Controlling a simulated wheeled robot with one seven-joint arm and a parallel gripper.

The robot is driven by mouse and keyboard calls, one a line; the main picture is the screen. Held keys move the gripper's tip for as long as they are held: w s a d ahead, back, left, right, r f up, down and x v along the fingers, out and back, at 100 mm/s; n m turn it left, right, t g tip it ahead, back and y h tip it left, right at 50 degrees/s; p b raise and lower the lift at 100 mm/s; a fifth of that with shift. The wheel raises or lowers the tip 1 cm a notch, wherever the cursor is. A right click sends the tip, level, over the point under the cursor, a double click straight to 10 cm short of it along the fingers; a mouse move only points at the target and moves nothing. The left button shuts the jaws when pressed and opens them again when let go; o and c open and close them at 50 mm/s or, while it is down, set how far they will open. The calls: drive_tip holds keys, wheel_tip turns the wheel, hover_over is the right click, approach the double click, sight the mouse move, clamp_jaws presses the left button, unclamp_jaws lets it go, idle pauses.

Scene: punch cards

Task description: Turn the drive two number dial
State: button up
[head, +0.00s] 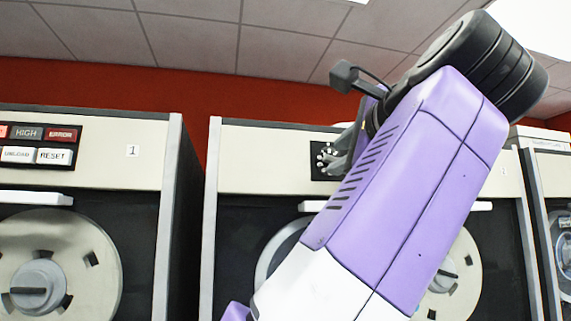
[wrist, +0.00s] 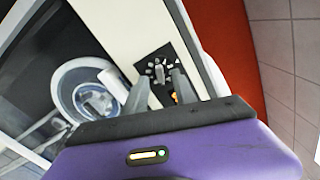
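The number dial is a small grey knob (wrist: 160,74) ringed by white marks on a black square panel (head: 320,172), set in the cream upper front of the middle tape drive (head: 260,160). In the head view my gripper (head: 338,156) is at the panel and covers its right part. In the wrist view my gripper (wrist: 161,86) has its two grey fingers apart, one on each side of the knob. Gaps show between the fingers and the knob. Whether the fingertips reach to the knob's depth is hard to tell. The dial's setting is not readable.
A tape drive labelled 1 (head: 132,151) stands at the left, with lit buttons (head: 40,145) and a reel (head: 70,262). Another drive (head: 553,170) stands at the right. A white handle bar (head: 313,206) juts out below the dial. My arm hides much of the middle drive.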

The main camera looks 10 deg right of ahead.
sight(331, 161)
drive_tip(key=shift+w, duration=1.1)
clamp_jaws()
drive_tip(key=shift+f+n, duration=0.1)
drive_tip(key=shift+n, duration=0.3)
drive_tip(key=shift+n+b, duration=0.6)
drive_tip(key=shift+n, duration=2.5)
